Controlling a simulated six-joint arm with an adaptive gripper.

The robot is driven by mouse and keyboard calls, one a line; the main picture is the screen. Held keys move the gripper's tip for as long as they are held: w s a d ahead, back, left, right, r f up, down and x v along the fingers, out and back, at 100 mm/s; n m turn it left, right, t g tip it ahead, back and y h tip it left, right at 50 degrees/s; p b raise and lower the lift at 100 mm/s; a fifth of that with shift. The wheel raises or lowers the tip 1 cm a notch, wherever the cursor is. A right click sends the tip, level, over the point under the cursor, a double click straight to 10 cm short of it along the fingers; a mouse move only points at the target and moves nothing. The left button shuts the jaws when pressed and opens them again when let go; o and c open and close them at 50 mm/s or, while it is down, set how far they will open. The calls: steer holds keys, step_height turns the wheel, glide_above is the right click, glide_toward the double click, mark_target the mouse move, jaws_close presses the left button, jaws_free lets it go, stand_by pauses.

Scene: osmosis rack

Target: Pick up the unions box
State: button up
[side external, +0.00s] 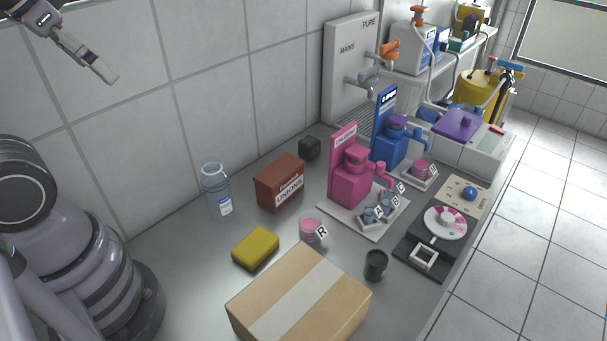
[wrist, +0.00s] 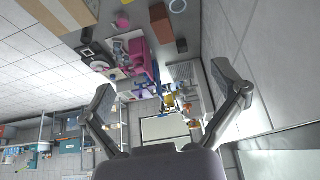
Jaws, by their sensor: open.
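The unions box is a small reddish-brown box (side external: 278,187) with a white label reading "UNIONS" on its front. It stands on the grey worktop near the tiled wall, between a clear bottle and the pink dispenser. In the wrist view the brown box (wrist: 161,24) shows near the top edge. My gripper (side external: 108,70) is high at the upper left of the side view, well above and away from the box. In the wrist view my gripper (wrist: 163,88) has its two fingers spread wide with nothing between them.
A clear bottle (side external: 216,190) stands left of the box and a black cube (side external: 309,148) behind it. The pink dispenser (side external: 352,180) is to its right. A yellow sponge (side external: 255,249), pink cup (side external: 310,230), black cup (side external: 376,265) and large cardboard box (side external: 330,284) lie in front.

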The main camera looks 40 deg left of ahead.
steer(key=w+d+f+n+t, duration=0.1)
steer(key=w+d+f, duration=0.1)
steer(key=w+f, duration=0.35)
steer(key=w+d+f+n+t+h, duration=0.1)
steer(key=w+d+f+n, duration=0.15)
steer(key=w, duration=0.65)
steer(key=w+d+f+t, duration=0.1)
steer(key=w+d+f, duration=0.25)
steer(key=w, duration=0.35)
steer(key=n+y, duration=0.2)
steer(key=y, duration=0.1)
glide_toward(278, 171)
steer(key=w+d+r, duration=0.3)
steer(key=d+r, duration=0.1)
steer(key=r, duration=0.1)
step_height(278, 171, down, 10)
steer(key=s+a+t+y, duration=0.3)
steer(key=t, duration=0.1)
steer(key=shift+m, duration=0.55)
steer(key=x, duration=0.7)
steer(key=shift+w+a+r, duration=0.1)
steer(key=shift+w+r, duration=0.1)
steer(key=shift+w, duration=0.3)
steer(key=c, duration=1.3)
